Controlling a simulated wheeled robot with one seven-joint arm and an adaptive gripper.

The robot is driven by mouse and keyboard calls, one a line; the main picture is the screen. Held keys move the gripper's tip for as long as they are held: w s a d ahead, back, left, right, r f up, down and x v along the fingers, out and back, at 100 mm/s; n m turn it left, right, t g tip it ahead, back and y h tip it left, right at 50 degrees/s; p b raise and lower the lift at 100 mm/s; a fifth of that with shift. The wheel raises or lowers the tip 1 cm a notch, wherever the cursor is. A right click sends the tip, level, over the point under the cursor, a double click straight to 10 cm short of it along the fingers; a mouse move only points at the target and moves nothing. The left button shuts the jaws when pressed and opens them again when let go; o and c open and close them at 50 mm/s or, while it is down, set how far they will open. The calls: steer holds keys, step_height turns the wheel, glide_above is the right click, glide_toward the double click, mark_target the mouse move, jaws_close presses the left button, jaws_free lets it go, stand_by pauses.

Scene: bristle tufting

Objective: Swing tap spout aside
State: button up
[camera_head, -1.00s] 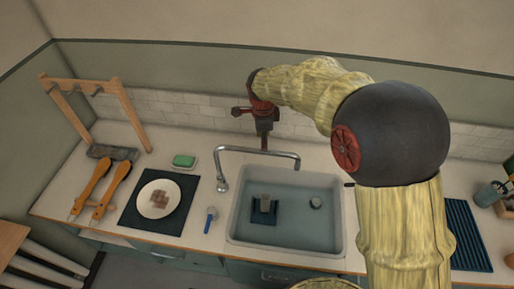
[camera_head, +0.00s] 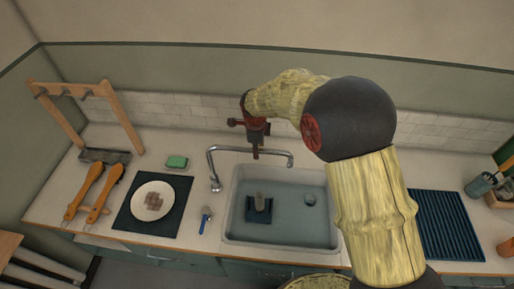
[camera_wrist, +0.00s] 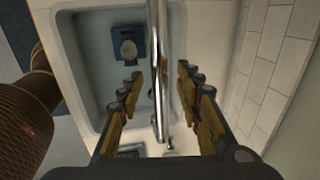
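The chrome tap spout (camera_head: 250,149) rises from the counter at the sink's left back corner and reaches right over the sink's back edge. My gripper (camera_head: 256,153) points down at the middle of the spout in the head view. In the wrist view the spout (camera_wrist: 157,50) runs lengthwise between the fingers of my gripper (camera_wrist: 160,95). The fingers are apart, with a gap visible on both sides of the pipe. Contact with the spout cannot be seen. The sink (camera_head: 233,222) lies below, with a dark blue item (camera_head: 259,216) on its floor.
A tiled wall (camera_head: 180,108) stands close behind the tap. Left of the sink are a small blue-handled tool (camera_head: 205,222), a green sponge (camera_head: 177,161), a plate (camera_head: 165,190) on a dark mat (camera_head: 128,219) and a wooden rack (camera_head: 66,113). A ribbed blue mat (camera_head: 446,225) lies right.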

steer(key=c, duration=0.3)
jaws_close()
stand_by(0.7)
